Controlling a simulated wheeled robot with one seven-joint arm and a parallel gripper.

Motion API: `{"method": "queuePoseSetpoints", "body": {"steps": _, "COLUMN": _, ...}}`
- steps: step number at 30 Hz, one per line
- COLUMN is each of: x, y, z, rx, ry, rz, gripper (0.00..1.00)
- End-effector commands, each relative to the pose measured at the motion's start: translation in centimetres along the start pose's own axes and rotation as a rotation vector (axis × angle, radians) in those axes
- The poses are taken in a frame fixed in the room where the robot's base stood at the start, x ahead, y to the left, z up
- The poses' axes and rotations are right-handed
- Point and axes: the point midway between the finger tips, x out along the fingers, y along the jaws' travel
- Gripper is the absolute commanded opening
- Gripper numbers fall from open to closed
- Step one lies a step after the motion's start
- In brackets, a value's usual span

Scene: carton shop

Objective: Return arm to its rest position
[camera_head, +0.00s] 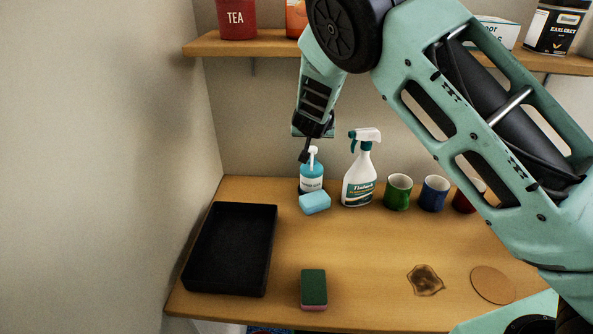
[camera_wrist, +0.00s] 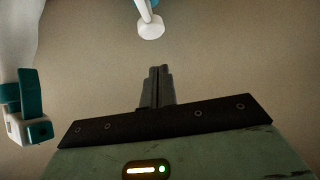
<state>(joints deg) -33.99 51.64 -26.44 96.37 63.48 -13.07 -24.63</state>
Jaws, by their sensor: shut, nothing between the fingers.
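My gripper (camera_head: 304,156) hangs at the end of my arm, just above and beside the pump head of a blue soap bottle (camera_head: 312,178) at the back of the wooden table. In the wrist view my gripper (camera_wrist: 160,70) is shut and empty, with its two fingers together. The white pump head (camera_wrist: 151,27) shows beyond the fingertips there. Part of a spray bottle (camera_wrist: 28,115) shows at the left of that view. My arm reaches across the upper right of the head view and hides part of the shelf and table.
The white spray bottle (camera_head: 359,180) stands right of the soap bottle, close to a light-blue sponge (camera_head: 314,203). Green (camera_head: 397,193), blue (camera_head: 434,194) and red mugs stand further right. A black tray (camera_head: 232,250), a green sponge (camera_head: 313,288), a stain (camera_head: 425,280) and a coaster (camera_head: 492,284) lie nearer. A shelf (camera_head: 215,46) runs above.

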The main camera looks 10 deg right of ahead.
Motion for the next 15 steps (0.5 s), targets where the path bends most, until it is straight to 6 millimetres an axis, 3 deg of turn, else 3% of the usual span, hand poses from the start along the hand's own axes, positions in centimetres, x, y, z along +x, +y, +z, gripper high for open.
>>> {"method": "queuePoseSetpoints", "body": {"steps": 4, "x": 0.0, "y": 0.0, "z": 0.0, "rx": 0.0, "ry": 0.0, "rz": 0.0, "gripper": 0.0}}
{"method": "queuePoseSetpoints", "body": {"steps": 8, "x": -2.1, "y": -1.6, "z": 2.3, "rx": 0.002, "ry": -0.089, "rz": -0.078, "gripper": 0.0}}
{"method": "queuePoseSetpoints", "body": {"steps": 11, "x": -5.5, "y": -3.4, "z": 5.2, "rx": -0.012, "ry": -0.202, "rz": -0.178, "gripper": 0.0}}
{"method": "queuePoseSetpoints", "body": {"steps": 15, "x": -12.1, "y": -5.8, "z": 9.8, "rx": -0.074, "ry": -0.37, "rz": -0.33, "gripper": 0.0}}
